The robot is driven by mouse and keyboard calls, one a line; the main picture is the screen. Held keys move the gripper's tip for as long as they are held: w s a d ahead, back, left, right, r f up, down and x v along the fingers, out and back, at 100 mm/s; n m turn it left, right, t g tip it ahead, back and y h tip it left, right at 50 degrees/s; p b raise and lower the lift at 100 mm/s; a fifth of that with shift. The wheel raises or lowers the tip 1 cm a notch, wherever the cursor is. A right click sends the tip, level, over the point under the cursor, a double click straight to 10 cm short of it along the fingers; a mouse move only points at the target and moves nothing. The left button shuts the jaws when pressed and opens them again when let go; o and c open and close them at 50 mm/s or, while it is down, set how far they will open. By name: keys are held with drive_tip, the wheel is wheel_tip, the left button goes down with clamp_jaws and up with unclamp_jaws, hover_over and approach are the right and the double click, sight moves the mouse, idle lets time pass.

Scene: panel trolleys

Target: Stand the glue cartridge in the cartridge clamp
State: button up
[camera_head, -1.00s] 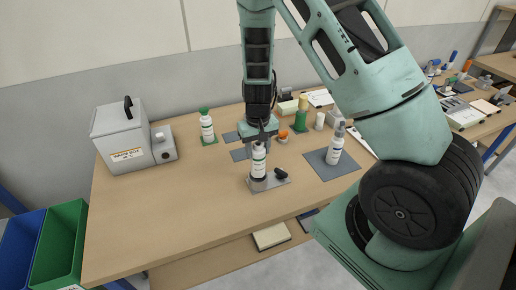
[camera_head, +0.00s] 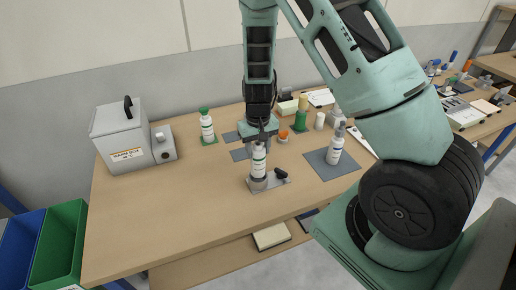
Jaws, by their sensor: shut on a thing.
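The glue cartridge (camera_head: 259,161) is a white, labelled cylinder with a green band, standing upright near the front middle of the table. My gripper (camera_head: 259,141) points down and is shut on its upper end. The cartridge clamp (camera_head: 258,184) is a grey ring-like holder on a grey plate, with a black lever (camera_head: 281,173) at its right. The cartridge's lower end is at the clamp ring and appears to be inside it. How deep it sits is too small to tell.
A white bottle with a green cap (camera_head: 207,125) stands behind left, and another white bottle (camera_head: 335,147) stands on a grey mat to the right. A grey box (camera_head: 122,137) is at the far left. The front left of the wooden table (camera_head: 160,225) is clear.

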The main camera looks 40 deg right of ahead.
sight(258, 161)
drive_tip(key=shift+f+b, duration=2.35)
drive_tip(key=shift+f, duration=0.5)
drive_tip(key=o, duration=1.4)
drive_tip(key=shift+o, duration=0.2)
drive_tip(key=shift+r, duration=0.1)
wheel_tip(258, 161, up, 17)
drive_tip(key=b, duration=0.2)
drive_tip(key=shift+r, duration=0.2)
drive_tip(key=s+a+n+y+b, duration=0.1)
drive_tip(key=s+a+n, duration=0.3)
drive_tip(key=a, duration=0.5)
drive_tip(key=s+a+n, duration=0.1)
drive_tip(key=s+a, duration=0.4)
drive_tip(key=a, duration=0.3)
drive_tip(key=s+a+n, duration=0.3)
drive_tip(key=s, duration=0.4)
drive_tip(key=s+a+n+b, duration=0.1)
drive_tip(key=s+a+n, duration=0.2)
drive_tip(key=s, duration=0.5)
drive_tip(key=shift+s+a+f, duration=0.15)
drive_tip(key=shift+a+f, duration=0.05)
drive_tip(key=shift+a, duration=0.55)
